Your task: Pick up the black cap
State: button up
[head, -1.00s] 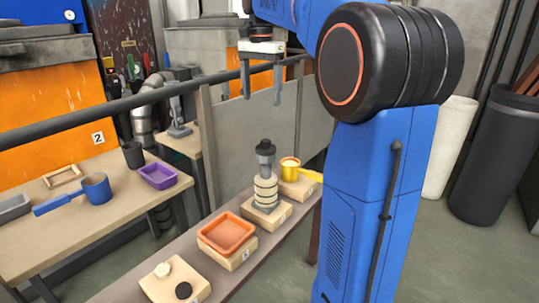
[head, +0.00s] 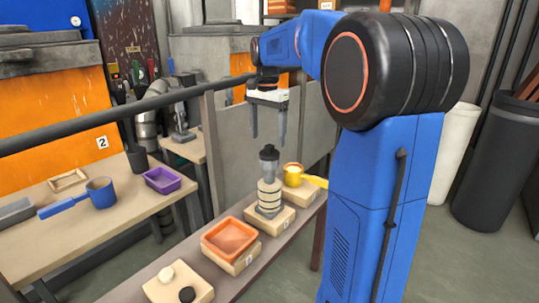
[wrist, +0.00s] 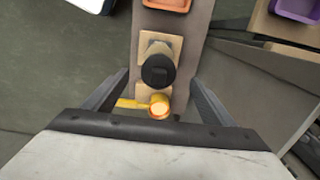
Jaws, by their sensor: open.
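In the wrist view the cap (wrist: 158,70) is seen from above as a dark round shape and hides most of the stack. My gripper (head: 268,141) is open and empty, with its fingers pointing down just above the cap. In the wrist view the gripper (wrist: 161,77) has a finger on each side of the cap, with clear gaps. A smaller black round piece (head: 187,295) lies on the front block.
A yellow cup with a handle (head: 293,175) stands close behind the stack. An orange tray (head: 229,238) is in front of it. A white round piece (head: 166,273) lies on the front block. A dark rail (head: 120,117) runs across behind the bench.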

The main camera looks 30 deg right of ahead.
aim_at(269, 145)
jog(key=shift+d+f, duration=0.2)
jog(key=shift+f, duration=1.15)
jog(key=shift+d+f, duration=0.2)
jog(key=shift+f, duration=1.15)
jog(key=c, duration=1.2)
